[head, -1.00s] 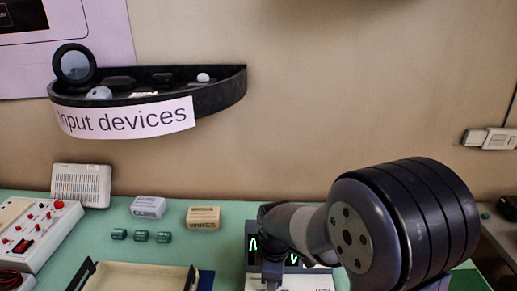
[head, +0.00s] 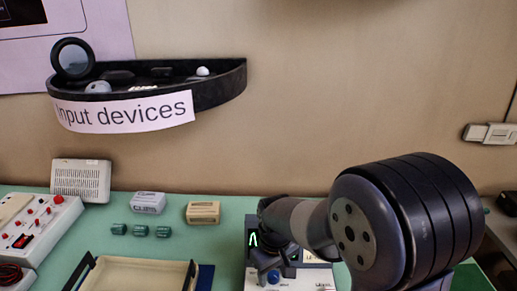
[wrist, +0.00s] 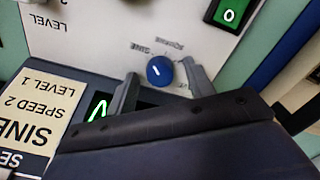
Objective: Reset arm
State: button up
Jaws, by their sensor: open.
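My gripper (head: 275,268) is open at the front of a device with a dark top and a white panel (head: 318,279). In the wrist view my gripper's two fingers (wrist: 160,68) stand apart, one on each side of a blue knob (wrist: 160,73). I cannot tell whether they touch it. The knob also shows in the head view (head: 273,277), just below the fingers. A green wave trace (wrist: 97,109) glows on a small screen, partly behind my gripper. My arm hides much of the device's top.
An empty cream tray (head: 135,272) lies to the left on the green table. Behind it are small teal parts (head: 140,231), a beige box (head: 203,212) and a grey-white box (head: 148,202). A shelf labelled "Input devices" (head: 220,91) juts from the wall.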

aim_at(274, 274)
jog(key=m, duration=0.7)
jog(key=shift+r, duration=2.3)
